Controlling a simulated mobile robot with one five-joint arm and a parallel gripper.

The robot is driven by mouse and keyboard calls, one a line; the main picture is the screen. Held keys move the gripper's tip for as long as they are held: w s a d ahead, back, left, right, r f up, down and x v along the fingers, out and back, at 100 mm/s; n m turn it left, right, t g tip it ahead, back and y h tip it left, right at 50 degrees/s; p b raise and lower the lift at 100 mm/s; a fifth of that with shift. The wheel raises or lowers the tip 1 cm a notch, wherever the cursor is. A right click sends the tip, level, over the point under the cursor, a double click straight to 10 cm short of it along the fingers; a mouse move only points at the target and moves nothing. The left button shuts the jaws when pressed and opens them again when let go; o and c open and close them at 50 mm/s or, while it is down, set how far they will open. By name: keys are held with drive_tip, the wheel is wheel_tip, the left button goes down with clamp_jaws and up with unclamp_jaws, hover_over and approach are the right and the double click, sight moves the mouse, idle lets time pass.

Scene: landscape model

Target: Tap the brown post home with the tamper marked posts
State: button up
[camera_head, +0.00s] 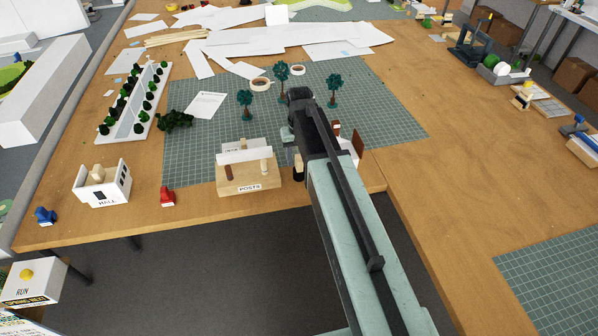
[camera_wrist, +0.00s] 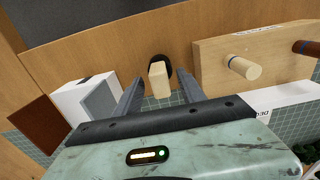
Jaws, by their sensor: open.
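A pale wooden block marked POSTS (camera_head: 249,183) stands at the table's front edge. A brown post (camera_head: 229,171) stands in its left part and a pale post (camera_head: 265,167) in its right part. In the wrist view the block (camera_wrist: 215,62) is at the right, with the pale post (camera_wrist: 243,67) nearer and the brown post (camera_wrist: 306,47) at the picture's edge. A tamper with a pale wooden handle (camera_wrist: 158,80) and black head stands between the fingers of my gripper (camera_wrist: 160,92). The gripper is open around the handle, with gaps on both sides. I cannot read any mark on this tamper.
A red stamp-like piece (camera_head: 167,197) and a blue one (camera_head: 46,216) stand left, by a white HALL box (camera_head: 103,184). A white-and-grey box (camera_wrist: 85,102) and a brown panel (camera_wrist: 36,126) are beside my gripper. Small trees (camera_head: 282,72) stand behind.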

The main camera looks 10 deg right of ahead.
clamp_jaws()
wheel_tip(320, 180, up, 6)
drive_tip(key=p, duration=0.6)
drive_tip(key=shift+r, duration=0.15)
